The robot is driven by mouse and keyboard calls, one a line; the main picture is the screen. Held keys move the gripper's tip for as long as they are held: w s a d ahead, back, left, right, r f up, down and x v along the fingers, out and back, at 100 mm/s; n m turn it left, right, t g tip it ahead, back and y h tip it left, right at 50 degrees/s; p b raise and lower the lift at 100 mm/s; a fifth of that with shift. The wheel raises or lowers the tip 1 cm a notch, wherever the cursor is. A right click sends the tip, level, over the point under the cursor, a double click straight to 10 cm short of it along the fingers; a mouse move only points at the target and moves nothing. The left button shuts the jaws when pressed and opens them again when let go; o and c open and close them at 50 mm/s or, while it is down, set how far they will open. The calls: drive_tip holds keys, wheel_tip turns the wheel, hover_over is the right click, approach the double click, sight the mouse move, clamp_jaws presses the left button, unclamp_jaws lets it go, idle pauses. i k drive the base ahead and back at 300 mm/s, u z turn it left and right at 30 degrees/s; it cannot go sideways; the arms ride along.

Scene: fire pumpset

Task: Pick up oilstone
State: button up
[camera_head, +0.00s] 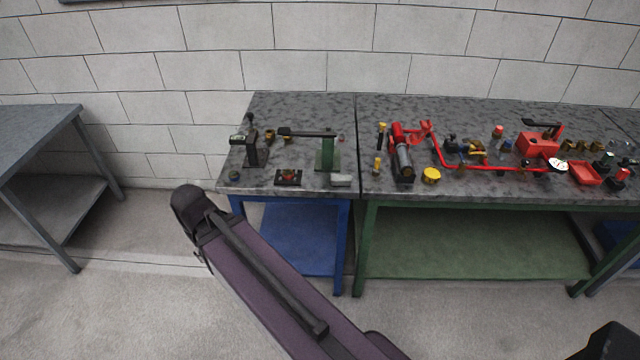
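A small pale grey block (341,180), which looks like the oilstone, lies flat near the front edge of the left worktop. It is just in front of the green-based stand and left of the seam between the two tables. At this size I cannot make out its faces clearly. My purple arm shows in the lower middle, in front of the tables. I cannot make out my gripper in this view, and nothing is seen touching the block.
The left table (300,107) also holds a black stand (252,150), a green-based stand (328,152) and a dark plate with small parts (289,177). The right table (470,190) carries red piping (440,150), a red pump (401,150) and a yellow piece (431,175). A grey table (40,130) stands left.

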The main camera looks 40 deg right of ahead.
sight(335, 180)
drive_tip(key=u, duration=1.1)
drive_tip(key=k, duration=0.7)
drive_tip(key=z, duration=2.8)
drive_tip(key=i, duration=0.1)
drive_tip(key=u, duration=0.8)
